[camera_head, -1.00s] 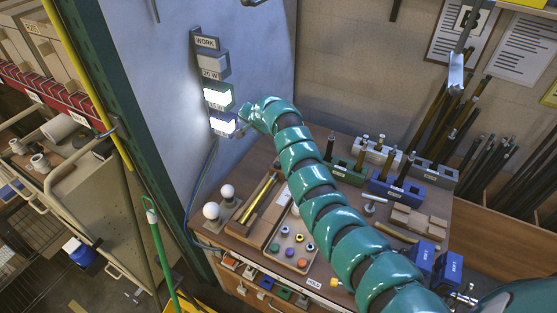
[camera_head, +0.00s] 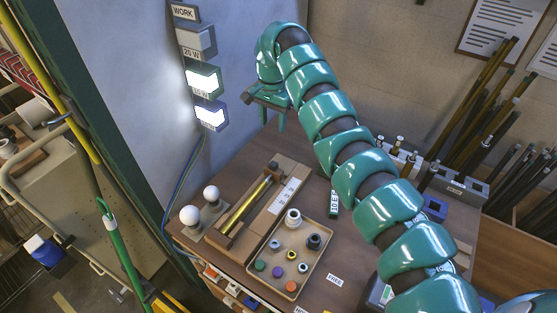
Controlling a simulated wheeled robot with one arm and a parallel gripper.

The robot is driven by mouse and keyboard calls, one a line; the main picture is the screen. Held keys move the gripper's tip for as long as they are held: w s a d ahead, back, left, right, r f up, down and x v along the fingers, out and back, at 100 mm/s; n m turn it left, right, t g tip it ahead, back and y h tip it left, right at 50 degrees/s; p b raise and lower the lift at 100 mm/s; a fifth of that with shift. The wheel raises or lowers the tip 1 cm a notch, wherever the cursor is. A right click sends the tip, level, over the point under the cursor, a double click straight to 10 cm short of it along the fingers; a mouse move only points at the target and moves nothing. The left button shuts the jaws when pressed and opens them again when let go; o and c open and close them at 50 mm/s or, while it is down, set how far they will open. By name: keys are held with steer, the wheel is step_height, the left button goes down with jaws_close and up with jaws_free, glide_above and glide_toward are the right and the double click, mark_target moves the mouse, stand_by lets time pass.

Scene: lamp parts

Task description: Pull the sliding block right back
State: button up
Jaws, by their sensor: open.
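A wooden fixture (camera_head: 263,208) lies on the left part of the bench. A brass rod (camera_head: 247,207) runs along it between a wooden block at the far end (camera_head: 272,168) and one at the near end (camera_head: 225,241). I cannot tell for sure which block slides. My gripper (camera_head: 272,118) is open, with its fingers pointing down. It is above and behind the fixture, to the right of the lit wall boxes, and touches nothing that I can see. My teal arm hides part of the bench on the right.
Two white bulbs (camera_head: 200,206) stand left of the fixture. A tray (camera_head: 313,270) of small coloured parts lies right of it. Lit boxes (camera_head: 210,116) hang on the grey wall panel. Dark rods (camera_head: 482,100) lean at the back right. Bare bench shows behind the fixture.

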mark_target(274, 163)
step_height(274, 163, down, 15)
steer(key=p, duration=0.4)
steer(key=shift+s+a, duration=0.1)
steer(key=shift+f+p, duration=0.3)
steer(key=shift+f, duration=0.8)
jaws_close()
